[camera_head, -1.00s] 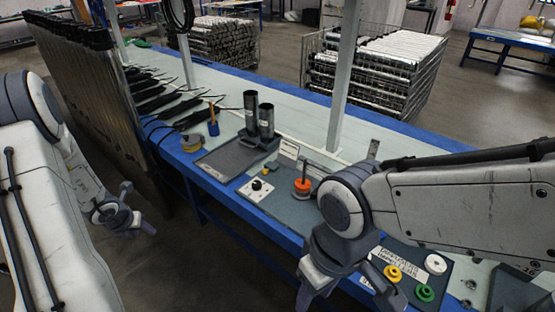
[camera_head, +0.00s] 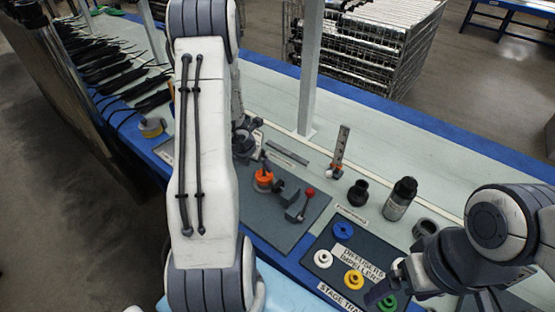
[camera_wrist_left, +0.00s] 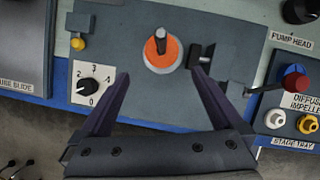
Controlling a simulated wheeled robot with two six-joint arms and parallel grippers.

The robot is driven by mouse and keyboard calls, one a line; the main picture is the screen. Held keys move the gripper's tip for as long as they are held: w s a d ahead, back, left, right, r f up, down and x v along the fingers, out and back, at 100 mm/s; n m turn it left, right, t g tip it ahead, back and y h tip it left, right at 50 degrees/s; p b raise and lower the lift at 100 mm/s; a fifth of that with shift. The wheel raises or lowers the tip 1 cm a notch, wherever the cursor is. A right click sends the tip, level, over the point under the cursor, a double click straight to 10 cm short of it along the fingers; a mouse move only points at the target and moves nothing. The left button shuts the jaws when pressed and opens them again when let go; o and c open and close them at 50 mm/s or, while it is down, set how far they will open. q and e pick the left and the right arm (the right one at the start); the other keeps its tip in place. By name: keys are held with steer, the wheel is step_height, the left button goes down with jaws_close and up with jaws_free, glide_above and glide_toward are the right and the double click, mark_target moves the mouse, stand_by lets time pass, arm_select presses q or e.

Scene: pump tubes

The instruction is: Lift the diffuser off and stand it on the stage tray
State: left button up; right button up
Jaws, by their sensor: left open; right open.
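An orange disc (camera_head: 264,178) with a dark post rising from its middle sits on the grey fixture plate; it also shows in the left wrist view (camera_wrist_left: 152,60). I cannot tell for sure whether this is the diffuser. My left gripper (camera_wrist_left: 160,75) is open and empty, its fingertips on either side of the disc's near side. In the head view my own arm largely hides it. The dark stage tray (camera_head: 325,240) carries blue (camera_head: 343,230), white (camera_head: 323,259), yellow (camera_head: 354,280) and green (camera_head: 387,302) ring-like parts. My right gripper (camera_head: 380,290) is open over its near right corner.
A red-knobbed lever (camera_head: 309,192) and a dark block stand right of the disc. An upright scale (camera_head: 340,150), a black cup (camera_head: 358,192) and a dark bottle (camera_head: 400,198) stand behind the tray. A dial box (camera_wrist_left: 92,87) lies left of the disc. A white post (camera_head: 311,70) rises behind.

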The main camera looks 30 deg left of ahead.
mark_target(263, 173)
arm_select(q)
steer(key=b+x, duration=0.2)
steer(key=x, duration=0.8)
steer(key=shift+w+d+f+b, duration=0.1)
steer(key=shift+b, duration=0.25)
jaws_close()
steer(key=shift+r+p, duration=0.45)
steer(key=shift+r, duration=0.2)
stand_by(0.3)
step_height(263, 173, up, 17)
steer(key=p, duration=1.4)
steer(key=shift+f+p, duration=0.15)
steer(key=shift+p, duration=0.25)
stand_by(1.0)
